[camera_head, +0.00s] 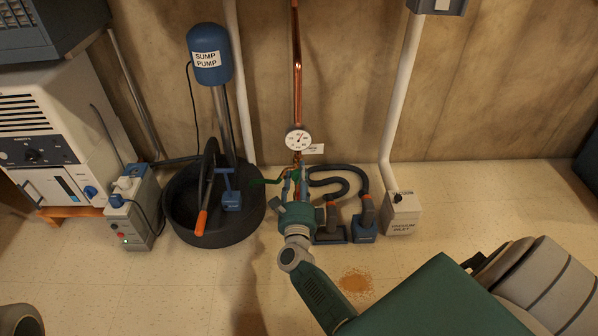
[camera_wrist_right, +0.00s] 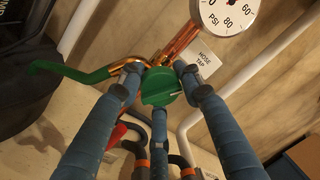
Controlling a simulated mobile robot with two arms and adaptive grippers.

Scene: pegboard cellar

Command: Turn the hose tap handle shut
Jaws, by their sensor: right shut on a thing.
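The hose tap's green handle (camera_wrist_right: 160,86) sits in the middle of the right wrist view, in front of copper pipework (camera_wrist_right: 184,42). A white tag (camera_wrist_right: 198,63) beside it reads HOSE TAP. My right gripper (camera_wrist_right: 158,80) is shut on the handle, with blue fingers on both sides and one below. A curved green piece (camera_wrist_right: 75,72) reaches left from the tap. In the head view my right gripper (camera_head: 297,186) is at the tap, low on the copper pipe (camera_head: 297,70), and hides most of the handle. My left gripper is not in view.
A pressure gauge (camera_head: 298,140) is just above the tap. Dark hoses (camera_head: 345,171) and a vacuum inlet box (camera_head: 402,213) are right. A brown patch (camera_head: 357,283) marks the open floor.

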